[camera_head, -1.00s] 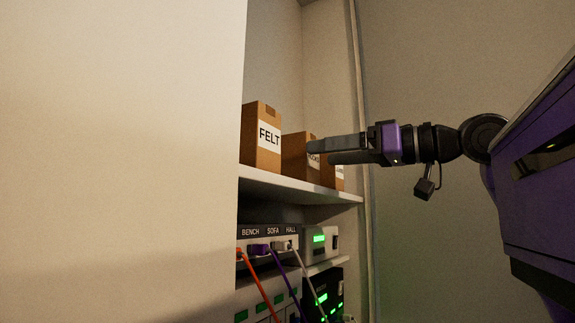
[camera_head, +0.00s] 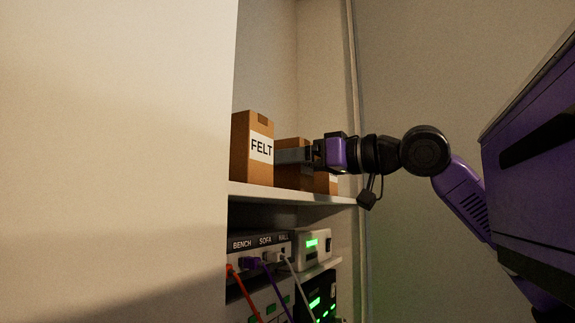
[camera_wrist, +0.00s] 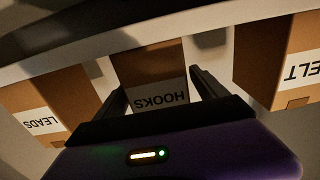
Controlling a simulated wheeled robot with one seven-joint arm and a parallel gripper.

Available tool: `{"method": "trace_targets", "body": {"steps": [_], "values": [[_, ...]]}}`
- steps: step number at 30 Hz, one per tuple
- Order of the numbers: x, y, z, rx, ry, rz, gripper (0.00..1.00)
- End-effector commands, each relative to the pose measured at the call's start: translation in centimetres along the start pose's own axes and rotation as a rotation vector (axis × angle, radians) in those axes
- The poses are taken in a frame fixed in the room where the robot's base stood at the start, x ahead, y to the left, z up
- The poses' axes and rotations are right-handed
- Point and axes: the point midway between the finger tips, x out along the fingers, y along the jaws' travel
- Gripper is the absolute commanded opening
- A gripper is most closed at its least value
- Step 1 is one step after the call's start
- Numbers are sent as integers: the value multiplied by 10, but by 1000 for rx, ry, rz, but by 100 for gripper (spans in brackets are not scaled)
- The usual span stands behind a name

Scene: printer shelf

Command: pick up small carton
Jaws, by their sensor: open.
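Three brown cartons with white labels stand on the upper shelf board. FELT (camera_head: 253,148) is the tallest, at the left; HOOKS (camera_head: 292,178) is in the middle; LEADS (camera_head: 326,184) is low at the right, partly hidden by my gripper. Which one the task calls small is not marked. My gripper (camera_head: 288,156) is open and level in front of HOOKS, covering its label. The wrist view is upside down: HOOKS (camera_wrist: 152,72) lies between my two fingers (camera_wrist: 160,92), with FELT (camera_wrist: 264,58) right and LEADS (camera_wrist: 48,103) left. Finger contact cannot be told.
The shelf board (camera_head: 290,194) runs under the cartons. Below it are a socket strip (camera_head: 262,243) with plugged cables and devices with green lights (camera_head: 312,246). A pale wall panel (camera_head: 115,150) covers the left. Gaps separate HOOKS from its neighbours in the wrist view.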

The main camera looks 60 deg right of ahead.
Motion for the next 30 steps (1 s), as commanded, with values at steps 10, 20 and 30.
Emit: {"method": "trace_targets", "body": {"steps": [10,20,30], "values": [[0,0,0,-1,0,0,33],[0,0,0,-1,1,0,9],[0,-1,-30,-3,3,-2,9]]}}
